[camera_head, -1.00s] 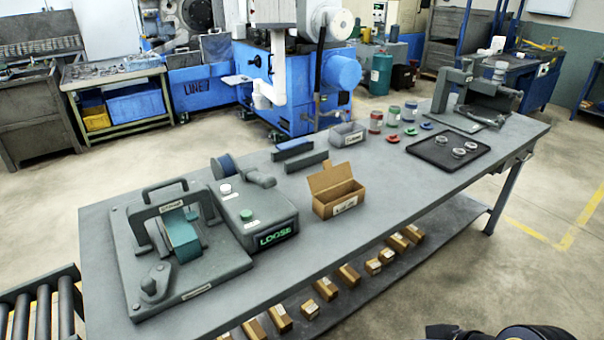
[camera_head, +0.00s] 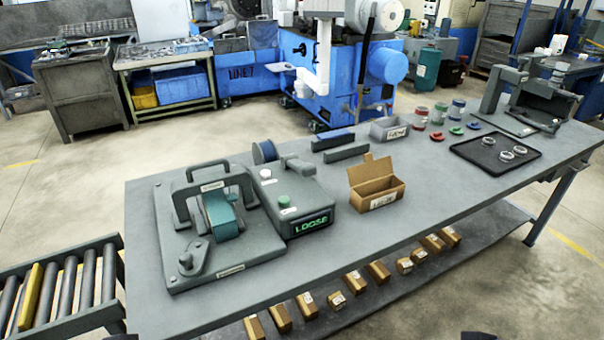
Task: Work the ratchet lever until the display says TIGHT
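The display (camera_head: 312,225) on the front of a grey box (camera_head: 295,202) reads LOOSE in green. The box stands on the grey workbench (camera_head: 330,262) and has a white button, a green button and a grey arm-like part (camera_head: 299,169) on top. Left of it a grey fixture (camera_head: 230,264) has an arched handle and a teal block (camera_head: 222,217). A short grey lever with a round knob (camera_head: 194,260) sits at its front left corner. I cannot tell for sure which part is the ratchet lever. Neither gripper is in view; only small dark pieces show at the bottom edge.
An open cardboard box (camera_head: 377,190), a grey bin (camera_head: 389,131), coloured jars and a black tray (camera_head: 475,153) with rings stand further right. A roller conveyor (camera_head: 65,285) adjoins the bench's left end. Small cartons lie on the lower shelf. The bench's front middle is clear.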

